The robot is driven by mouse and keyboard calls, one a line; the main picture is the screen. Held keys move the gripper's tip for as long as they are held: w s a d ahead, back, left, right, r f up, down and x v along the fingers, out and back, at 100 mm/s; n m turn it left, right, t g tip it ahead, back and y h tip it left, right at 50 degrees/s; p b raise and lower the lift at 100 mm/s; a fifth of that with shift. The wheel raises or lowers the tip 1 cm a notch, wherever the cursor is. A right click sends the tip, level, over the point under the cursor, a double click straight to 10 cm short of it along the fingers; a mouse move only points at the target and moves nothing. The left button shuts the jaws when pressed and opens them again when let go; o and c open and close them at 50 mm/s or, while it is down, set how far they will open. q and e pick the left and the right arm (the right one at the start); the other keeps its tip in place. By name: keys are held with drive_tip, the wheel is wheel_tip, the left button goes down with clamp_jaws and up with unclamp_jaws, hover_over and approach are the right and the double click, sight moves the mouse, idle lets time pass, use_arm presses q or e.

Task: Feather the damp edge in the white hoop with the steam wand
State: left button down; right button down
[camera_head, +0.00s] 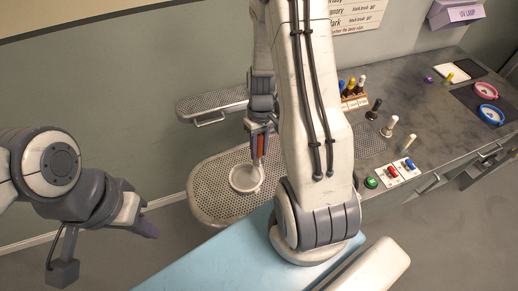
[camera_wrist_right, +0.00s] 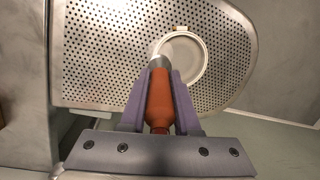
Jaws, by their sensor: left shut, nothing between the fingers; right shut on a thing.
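The white hoop (camera_head: 246,178) lies on the perforated metal board (camera_head: 212,200), and it also shows in the right wrist view (camera_wrist_right: 206,62). My right gripper (camera_wrist_right: 160,85) is shut on the orange-handled steam wand (camera_wrist_right: 160,100); its grey and white tip points at the near left rim of the hoop. In the head view the wand (camera_head: 261,146) stands over the hoop's far rim; whether it touches cannot be told. My left gripper (camera_head: 150,230) is shut and empty, well left of the board. The damp edge cannot be made out in the hoop.
A smaller perforated shelf (camera_head: 212,102) is behind the board. The pale blue padded board (camera_head: 230,258) lies in front. The counter (camera_head: 420,110) at right carries a rack of bottles (camera_head: 353,95), brushes, a switch panel (camera_head: 397,172), and pink (camera_head: 486,91) and blue (camera_head: 491,114) hoops.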

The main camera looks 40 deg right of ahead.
sight(259, 138)
drive_tip(key=shift+r+p, duration=2.75)
drive_tip(key=shift+r, duration=0.7)
drive_tip(key=shift+f, duration=0.1)
drive_tip(key=shift+f, duration=0.1)
